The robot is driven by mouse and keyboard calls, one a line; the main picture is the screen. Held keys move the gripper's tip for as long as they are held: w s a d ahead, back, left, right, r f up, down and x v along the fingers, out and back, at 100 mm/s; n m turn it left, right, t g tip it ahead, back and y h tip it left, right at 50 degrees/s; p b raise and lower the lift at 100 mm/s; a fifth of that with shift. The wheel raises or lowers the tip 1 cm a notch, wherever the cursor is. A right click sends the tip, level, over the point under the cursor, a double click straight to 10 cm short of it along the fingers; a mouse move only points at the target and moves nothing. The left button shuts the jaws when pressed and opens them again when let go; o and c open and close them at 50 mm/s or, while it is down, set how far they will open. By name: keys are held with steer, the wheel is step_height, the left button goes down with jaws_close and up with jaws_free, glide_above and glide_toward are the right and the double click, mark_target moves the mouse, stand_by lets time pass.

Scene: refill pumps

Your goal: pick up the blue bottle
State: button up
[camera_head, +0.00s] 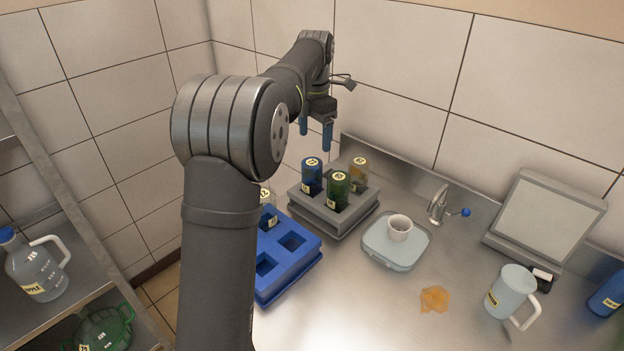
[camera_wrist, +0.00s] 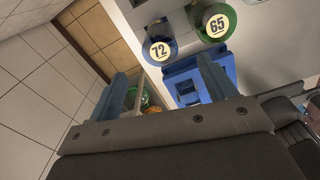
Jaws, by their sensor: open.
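A blue bottle (camera_head: 311,181) with a round pale cap label stands upright in the grey rack (camera_head: 338,222). A green bottle (camera_head: 337,195) and an amber bottle (camera_head: 358,172) stand in the same rack. In the wrist view the blue bottle (camera_wrist: 160,52) shows the number 72, and the green bottle (camera_wrist: 214,22) shows 65. My gripper (camera_head: 316,138) is open and empty, with blue fingers, and appears above the blue bottle in the head view. In the wrist view my gripper (camera_wrist: 165,85) has the blue bottle beyond its fingertips, not between them.
A blue rack (camera_head: 293,262) with open slots is left of the grey rack, partly behind my arm. A scale-like tray (camera_head: 394,248) with a white cup (camera_head: 400,228), a faucet (camera_head: 438,203), an orange spill (camera_head: 434,299), a pale mug (camera_head: 510,290) and another blue container (camera_head: 608,295) lie right.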

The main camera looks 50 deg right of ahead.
mark_target(314, 162)
step_height(314, 162, down, 9)
steer(key=shift+r, duration=0.2)
steer(key=f, duration=0.4)
steer(key=shift+w+a, duration=0.15)
steer(key=shift+a, duration=0.2)
steer(key=shift+f, duration=0.65)
steer(key=c, duration=1.1)
steer(key=shift+r, duration=8.05)
steer(key=shift+c, duration=0.2)
